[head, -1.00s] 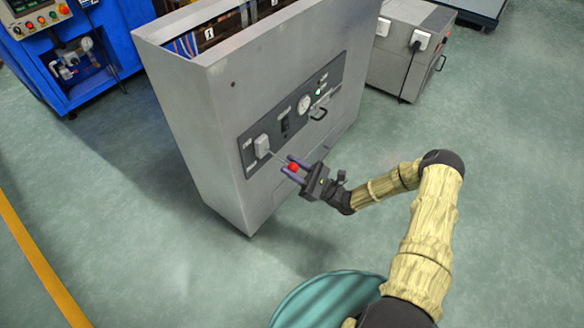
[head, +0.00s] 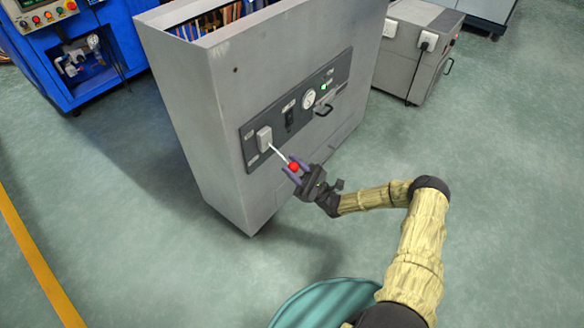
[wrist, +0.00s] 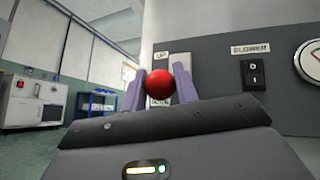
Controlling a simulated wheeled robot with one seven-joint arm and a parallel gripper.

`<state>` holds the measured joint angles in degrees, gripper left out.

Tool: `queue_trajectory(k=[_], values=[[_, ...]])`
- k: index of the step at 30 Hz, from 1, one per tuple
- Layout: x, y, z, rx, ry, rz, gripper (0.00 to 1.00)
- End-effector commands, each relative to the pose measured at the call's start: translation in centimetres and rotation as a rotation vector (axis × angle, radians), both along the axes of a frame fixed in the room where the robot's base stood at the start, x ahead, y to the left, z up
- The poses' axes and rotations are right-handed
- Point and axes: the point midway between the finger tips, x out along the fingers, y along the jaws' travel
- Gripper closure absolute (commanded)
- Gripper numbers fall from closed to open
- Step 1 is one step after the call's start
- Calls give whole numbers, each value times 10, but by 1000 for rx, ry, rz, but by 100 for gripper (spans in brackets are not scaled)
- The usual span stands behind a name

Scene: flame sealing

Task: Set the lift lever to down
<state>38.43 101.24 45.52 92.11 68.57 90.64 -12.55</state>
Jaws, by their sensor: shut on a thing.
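The lift lever is a thin light rod (head: 278,153) with a red ball knob (head: 294,166). It comes out of a light grey switch box (head: 264,138) at the left end of the dark panel on the grey cabinet. In the head view the rod slants down and right from the box to the knob. My gripper (head: 293,167) is shut on the red knob, with one purple finger on each side. In the wrist view the red knob (wrist: 160,84) sits between the two fingers, in front of the box, and the rod is hidden behind it.
A blue machine (head: 95,50) stands at the left and a grey unit (head: 408,65) at the right. The green floor in front is clear.

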Motion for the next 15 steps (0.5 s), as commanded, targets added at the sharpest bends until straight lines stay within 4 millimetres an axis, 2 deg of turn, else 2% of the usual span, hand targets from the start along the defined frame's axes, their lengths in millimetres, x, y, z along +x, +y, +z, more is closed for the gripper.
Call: queue_trajectory(k=[2,3,5,6,15], values=[[-1,0,-3,-3,3,0,100],[-1,0,-3,-3,3,1,64],[-1,0,-2,-3,3,1,52],[-1,0,-2,-2,3,1,49],[-1,0,-3,-1,2,1,49]])
